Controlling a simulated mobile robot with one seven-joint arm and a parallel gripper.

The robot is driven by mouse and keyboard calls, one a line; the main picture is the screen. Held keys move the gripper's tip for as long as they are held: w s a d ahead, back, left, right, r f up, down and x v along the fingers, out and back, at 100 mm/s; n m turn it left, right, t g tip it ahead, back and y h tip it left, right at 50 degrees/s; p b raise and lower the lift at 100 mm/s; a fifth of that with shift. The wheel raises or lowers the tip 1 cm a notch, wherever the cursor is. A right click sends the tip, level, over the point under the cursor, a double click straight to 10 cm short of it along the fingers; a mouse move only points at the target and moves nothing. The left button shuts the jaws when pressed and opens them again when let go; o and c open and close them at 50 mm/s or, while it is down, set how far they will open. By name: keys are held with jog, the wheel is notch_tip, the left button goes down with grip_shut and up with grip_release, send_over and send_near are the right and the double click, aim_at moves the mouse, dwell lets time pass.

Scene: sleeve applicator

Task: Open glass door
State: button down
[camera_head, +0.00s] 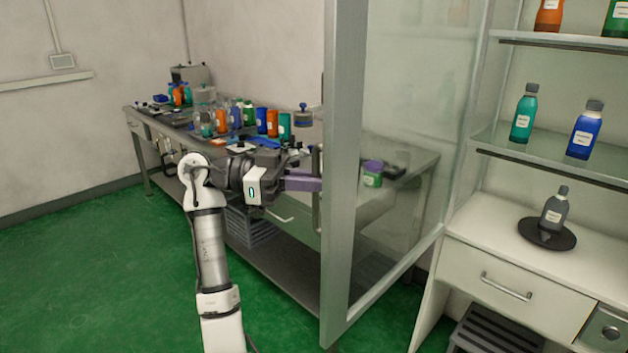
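The glass door (418,150) stands swung out from the cabinet on the right, with a wide grey metal frame (342,150) along its free edge. A vertical handle (317,195) shows at the left side of that frame. My gripper (308,183) reaches in from the left, its purple fingers at the handle. The frame and handle partly hide the fingertips, so I cannot tell whether they are closed on the handle or only beside it. The cabinet's shelves (550,149) are exposed to the right of the door.
A long bench (290,212) with several coloured bottles stands behind my arm and continues behind the glass. Bottles stand on the cabinet shelves, and a grey bottle (555,208) stands on a black disc (547,234). The green floor (100,270) at left is clear.

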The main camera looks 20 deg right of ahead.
jog(key=c, duration=1.6)
grip_release()
jog(key=shift+d, duration=0.2)
jog(key=shift+o, duration=0.2)
jog(key=shift+a, duration=0.2)
jog(key=b+v, duration=0.2)
jog(key=v, duration=1.1)
jog(key=shift+w+a, duration=0.25)
